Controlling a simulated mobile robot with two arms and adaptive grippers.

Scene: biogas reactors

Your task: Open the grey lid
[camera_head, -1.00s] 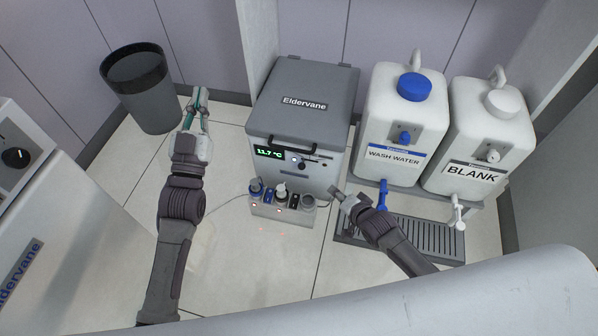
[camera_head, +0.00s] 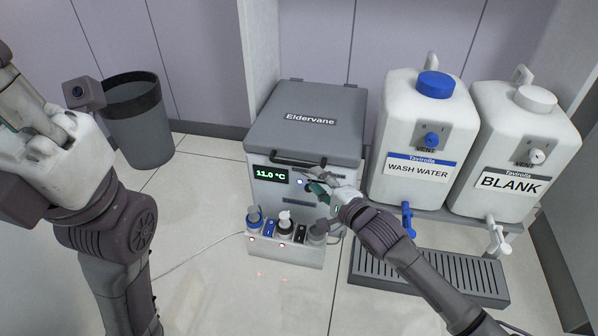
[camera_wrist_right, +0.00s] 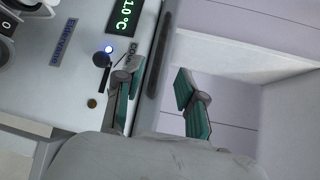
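The grey lid (camera_head: 308,118), labelled Eldervane, lies closed on top of a white box (camera_head: 278,198) in the head view. A dark bar handle (camera_head: 298,161) runs along its front edge; it also shows in the wrist view as a dark bar (camera_wrist_right: 160,57). My right gripper (camera_head: 316,182) is at the right end of the handle, in front of the box. In the wrist view its teal fingers (camera_wrist_right: 160,102) are apart, with the handle and lid edge beyond the gap. I cannot see contact. My left gripper (camera_head: 52,148) is close at the left; its fingertips are not visible.
Small bottles stand in a holder (camera_head: 285,256) below the box front. A wash water canister (camera_head: 425,128) and a blank canister (camera_head: 522,140) stand to the right, above a drain grate (camera_head: 430,272). A dark bin (camera_head: 142,125) stands at the left; floor between is clear.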

